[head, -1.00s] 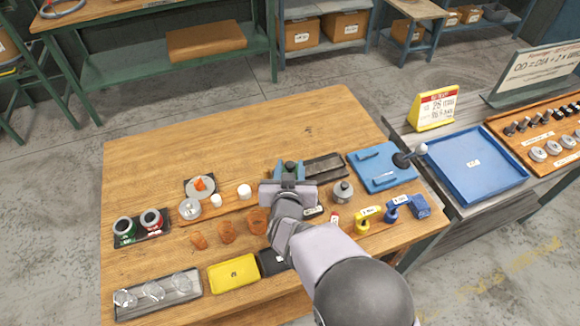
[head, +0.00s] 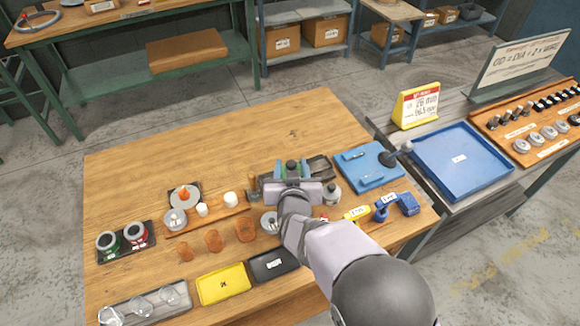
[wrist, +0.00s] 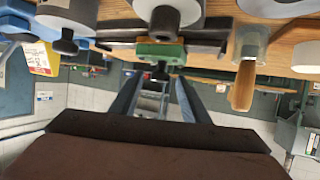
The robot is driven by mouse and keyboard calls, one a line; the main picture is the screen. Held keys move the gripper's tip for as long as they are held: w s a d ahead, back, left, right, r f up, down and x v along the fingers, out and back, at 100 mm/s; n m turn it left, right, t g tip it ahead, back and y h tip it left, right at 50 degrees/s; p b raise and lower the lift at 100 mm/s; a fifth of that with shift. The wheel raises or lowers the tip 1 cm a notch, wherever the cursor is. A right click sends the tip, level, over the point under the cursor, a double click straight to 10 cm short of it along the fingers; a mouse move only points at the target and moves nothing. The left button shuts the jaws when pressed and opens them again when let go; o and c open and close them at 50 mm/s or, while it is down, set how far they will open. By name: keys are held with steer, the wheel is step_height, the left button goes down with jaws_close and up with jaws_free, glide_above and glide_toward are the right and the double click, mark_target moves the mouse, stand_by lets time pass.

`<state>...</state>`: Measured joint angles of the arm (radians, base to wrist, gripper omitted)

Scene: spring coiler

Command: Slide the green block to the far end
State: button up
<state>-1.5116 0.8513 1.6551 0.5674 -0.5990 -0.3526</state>
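In the wrist view the green block (wrist: 160,50) sits against a dark bar-like fixture (wrist: 205,40), with a small black knob just below it in the picture. My gripper (wrist: 158,82) points at the block, its two fingers apart, one on each side of the knob. I see no clear contact between the fingers and the block or knob. In the head view my gripper (head: 292,170) is over the bench beside a dark tray-like part (head: 320,167) and hides the green block.
A wooden-handled tool (head: 252,186) and white cylinders (head: 230,199) stand left of my gripper. A grey weight-like piece (head: 331,193) and a blue board (head: 368,167) are to its right. A yellow tray (head: 222,286) and black tray (head: 272,265) lie in front. The back of the bench (head: 220,140) is clear.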

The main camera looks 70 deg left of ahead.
steer(key=shift+s+d, duration=0.1)
steer(key=shift+b+v, duration=0.95)
steer(key=shift+v, duration=2.6)
steer(key=shift+r, duration=0.1)
steer(key=shift+s+a+m+t+h+b, duration=0.25)
steer(key=shift+s+m+t+h+b, duration=0.3)
steer(key=shift+m+t+b, duration=0.15)
steer(key=shift+s+a+m+t+h+b, duration=0.2)
steer(key=shift+s+m+t+h+b, duration=0.3)
steer(key=shift+m+t, duration=0.2)
steer(key=shift+s+a+m+t+h+b, duration=0.25)
steer(key=shift+s+m+t+h+b, duration=0.3)
steer(key=shift+m, duration=0.25)
steer(key=shift+w, duration=0.15)
steer(key=shift+p+x, duration=0.5)
steer(key=shift+x, duration=3.15)
